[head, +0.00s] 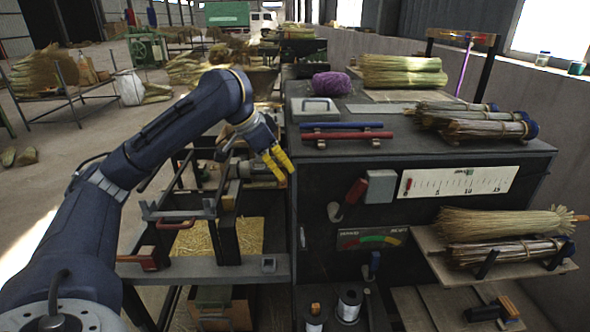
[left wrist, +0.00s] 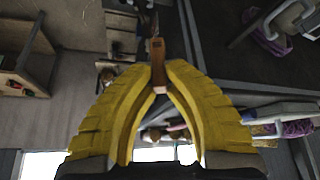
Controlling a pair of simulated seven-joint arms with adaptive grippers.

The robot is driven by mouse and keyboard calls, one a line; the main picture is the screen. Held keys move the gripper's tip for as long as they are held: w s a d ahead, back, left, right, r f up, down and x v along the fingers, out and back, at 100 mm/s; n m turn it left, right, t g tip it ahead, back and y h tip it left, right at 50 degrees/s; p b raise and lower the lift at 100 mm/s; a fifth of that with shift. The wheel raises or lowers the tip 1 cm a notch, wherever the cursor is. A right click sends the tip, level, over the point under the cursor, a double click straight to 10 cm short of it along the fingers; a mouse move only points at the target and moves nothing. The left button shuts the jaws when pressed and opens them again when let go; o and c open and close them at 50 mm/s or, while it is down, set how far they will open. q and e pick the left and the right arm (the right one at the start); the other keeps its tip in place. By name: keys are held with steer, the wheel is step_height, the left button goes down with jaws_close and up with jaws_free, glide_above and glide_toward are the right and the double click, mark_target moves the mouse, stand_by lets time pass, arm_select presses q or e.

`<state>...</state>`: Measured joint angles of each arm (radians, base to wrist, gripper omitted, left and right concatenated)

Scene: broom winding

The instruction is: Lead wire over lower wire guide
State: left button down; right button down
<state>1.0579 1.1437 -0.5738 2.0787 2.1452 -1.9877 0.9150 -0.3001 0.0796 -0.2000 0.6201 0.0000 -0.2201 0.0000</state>
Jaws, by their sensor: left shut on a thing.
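My left gripper (head: 279,160) hangs in the air beside the left front edge of the dark bench, yellow fingers pointing down. In the left wrist view its fingertips (left wrist: 158,70) are closed on a small brown wooden-looking piece (left wrist: 157,50). No wire can be made out at the fingers. Two wire spools (head: 348,304) (head: 314,317) stand low in front of the bench. My right gripper is not in view.
The dark bench (head: 430,165) holds a red rod (head: 347,135), a blue rod (head: 342,125), purple twine (head: 331,83) and straw bundles (head: 487,128). A metal frame (head: 228,235) stands left of the bench.

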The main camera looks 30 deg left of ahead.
arm_select(q)
step_height(320, 180, down, 22)
steer(key=shift+a+r, duration=0.2)
stand_by(1.0)
stand_by(0.8)
